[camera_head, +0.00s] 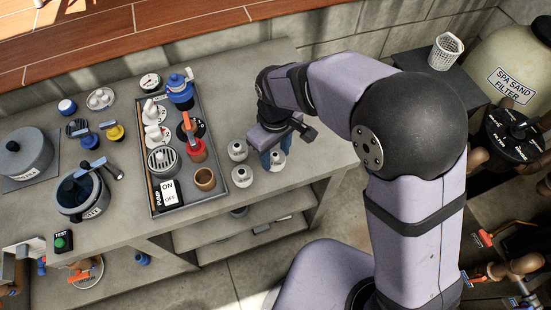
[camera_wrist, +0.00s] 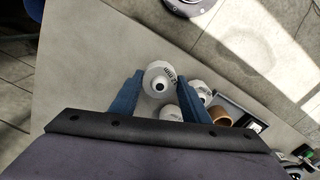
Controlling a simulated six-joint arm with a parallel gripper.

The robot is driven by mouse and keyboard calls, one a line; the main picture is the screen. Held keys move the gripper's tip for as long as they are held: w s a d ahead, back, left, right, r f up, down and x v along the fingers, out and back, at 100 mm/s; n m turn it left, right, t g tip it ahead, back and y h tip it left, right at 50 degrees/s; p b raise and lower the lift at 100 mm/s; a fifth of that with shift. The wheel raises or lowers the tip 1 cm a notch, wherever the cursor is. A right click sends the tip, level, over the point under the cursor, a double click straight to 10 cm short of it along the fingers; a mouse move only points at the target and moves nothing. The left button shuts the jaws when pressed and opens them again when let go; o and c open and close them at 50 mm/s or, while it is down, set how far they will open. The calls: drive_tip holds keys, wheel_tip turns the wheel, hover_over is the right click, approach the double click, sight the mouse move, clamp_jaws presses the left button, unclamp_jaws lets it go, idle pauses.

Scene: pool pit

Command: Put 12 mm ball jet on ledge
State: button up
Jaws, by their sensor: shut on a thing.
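The 12 mm ball jet (camera_wrist: 159,80) is a pale round fitting with a dark hole in its middle and "12 mm" lettering on its side. My gripper (camera_wrist: 158,88) is shut on it, with a blue finger on each side. In the head view the jet (camera_head: 277,160) shows between the fingers of my gripper (camera_head: 273,158), near the right part of the grey bench. I cannot tell whether it touches the bench top. Two similar jets (camera_head: 238,150) (camera_head: 243,176) stand on the bench just left of it. I cannot tell which surface is the ledge.
A grey tray (camera_head: 219,140) with valves, a brown cup (camera_head: 205,179) and a pump switch (camera_head: 168,193) lies left of the jets. Open shelves (camera_head: 245,233) are under the bench. A white basket (camera_head: 446,51) and the spa sand filter (camera_head: 512,75) stand at right.

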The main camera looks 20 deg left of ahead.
sight(275, 157)
drive_tip(key=shift+f+p, duration=0.5)
drive_tip(key=shift+f, duration=1.35)
drive_tip(key=shift+f, duration=0.15)
drive_tip(key=o, duration=1)
drive_tip(key=shift+o, duration=0.2)
